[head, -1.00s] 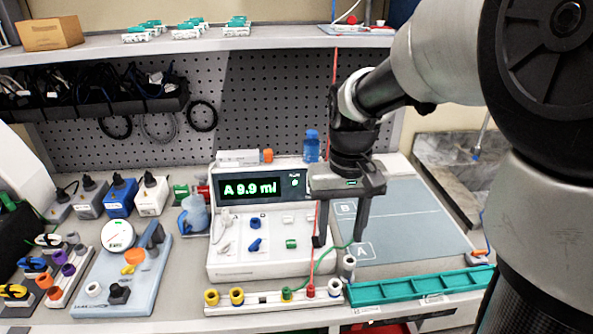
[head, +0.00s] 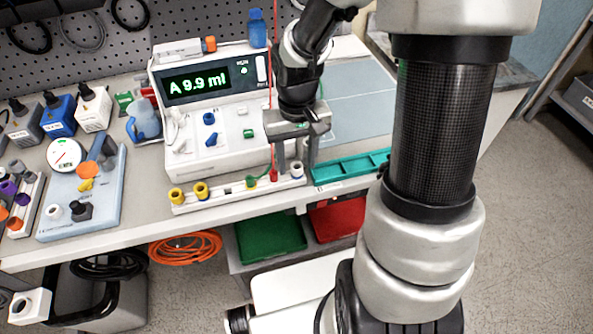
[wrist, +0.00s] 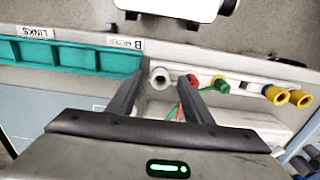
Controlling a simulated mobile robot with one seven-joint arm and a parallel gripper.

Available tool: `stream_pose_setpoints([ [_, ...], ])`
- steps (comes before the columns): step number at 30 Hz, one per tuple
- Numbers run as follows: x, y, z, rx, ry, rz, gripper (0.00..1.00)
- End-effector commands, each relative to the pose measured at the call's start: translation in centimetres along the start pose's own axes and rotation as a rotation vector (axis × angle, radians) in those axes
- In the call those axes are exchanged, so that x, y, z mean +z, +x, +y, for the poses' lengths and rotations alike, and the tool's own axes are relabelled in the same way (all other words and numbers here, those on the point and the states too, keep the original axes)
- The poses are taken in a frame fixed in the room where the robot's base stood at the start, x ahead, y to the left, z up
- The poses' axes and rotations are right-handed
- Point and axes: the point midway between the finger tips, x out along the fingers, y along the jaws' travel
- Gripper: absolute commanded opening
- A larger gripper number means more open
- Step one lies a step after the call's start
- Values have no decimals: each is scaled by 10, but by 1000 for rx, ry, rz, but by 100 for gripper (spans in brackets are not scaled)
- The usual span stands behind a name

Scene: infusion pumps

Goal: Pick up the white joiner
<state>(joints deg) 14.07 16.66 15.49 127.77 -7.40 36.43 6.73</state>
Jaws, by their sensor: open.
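The white joiner (head: 297,170) is a small round white piece with a dark centre. It is at the right end of the white strip (head: 225,197) in the head view. In the wrist view, the white joiner (wrist: 160,77) appears between my fingertips. My gripper (head: 295,166) is open and points down at that end of the strip. In the wrist view, my gripper (wrist: 161,84) has a finger on either side of the joiner, with nothing clamped. I cannot tell whether the fingers touch it. The fingers partly hide the strip near it.
A red connector (head: 274,176), a green connector (head: 252,181) and yellow ones (head: 201,190) share the strip. The pump (head: 210,105) stands behind. A teal tray (head: 350,166) is close on the right. A red line rises near my gripper.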

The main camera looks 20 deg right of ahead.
Motion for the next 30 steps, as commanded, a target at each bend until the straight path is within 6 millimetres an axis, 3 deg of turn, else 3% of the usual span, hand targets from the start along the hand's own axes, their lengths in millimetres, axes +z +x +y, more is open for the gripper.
stream_pose_setpoints([
  [9, 0, 7, 0, 0, 1, 1, 46],
  [17, 0, 7, 0, 0, 1, 1, 2],
  [26, 0, 6, 0, 0, 1, 2, 1],
  [30, -1, -6, 0, 1, 0, 4, 1],
])
